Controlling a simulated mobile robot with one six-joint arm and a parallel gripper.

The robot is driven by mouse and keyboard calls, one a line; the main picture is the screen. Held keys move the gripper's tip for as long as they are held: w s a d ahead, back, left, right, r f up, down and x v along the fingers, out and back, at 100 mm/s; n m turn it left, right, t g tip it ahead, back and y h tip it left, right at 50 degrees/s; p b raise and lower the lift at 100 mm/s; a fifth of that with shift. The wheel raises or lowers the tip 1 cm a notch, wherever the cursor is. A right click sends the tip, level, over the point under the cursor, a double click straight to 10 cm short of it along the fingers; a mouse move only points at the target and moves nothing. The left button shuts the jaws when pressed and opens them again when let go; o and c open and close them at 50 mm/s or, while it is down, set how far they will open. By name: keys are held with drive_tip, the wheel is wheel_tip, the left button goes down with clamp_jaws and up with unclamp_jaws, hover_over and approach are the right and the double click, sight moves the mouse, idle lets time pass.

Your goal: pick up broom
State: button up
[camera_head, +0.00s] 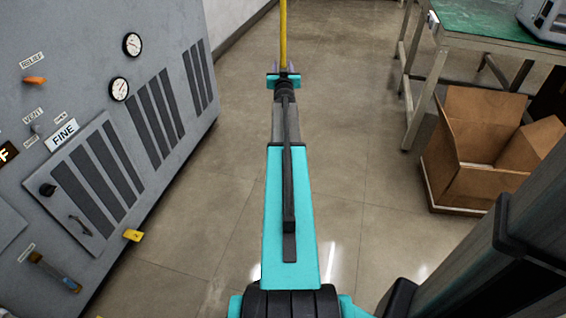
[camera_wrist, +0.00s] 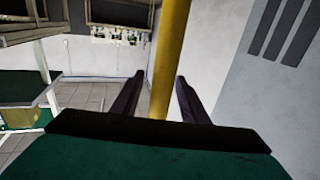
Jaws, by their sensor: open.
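The broom shows only as a yellow pole (camera_head: 283,35) at the top centre of the head view. In the wrist view the yellow pole (camera_wrist: 171,60) runs down from the top edge, leaning slightly, between my two dark fingers. My gripper (camera_head: 284,68) is at the far end of my outstretched arm, open, in line with the pole. In the wrist view my gripper (camera_wrist: 160,78) shows a gap on each side of the pole, so no grip on it shows. The broom's head is not visible, and the pole's lower end is hidden behind my gripper.
A grey machine cabinet (camera_head: 150,60) with gauges and vents stands along the left. A green-topped table (camera_head: 490,22) stands at the upper right, with an open cardboard box (camera_head: 465,190) beside its legs. The tiled floor (camera_head: 360,130) between them is clear.

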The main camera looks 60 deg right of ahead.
sight(282, 43)
idle(0.5)
clamp_jaws()
drive_tip(key=shift+r, duration=0.1)
drive_tip(key=shift+r, duration=0.1)
drive_tip(key=shift+r+p, duration=3.25)
drive_tip(key=shift+r, duration=1.65)
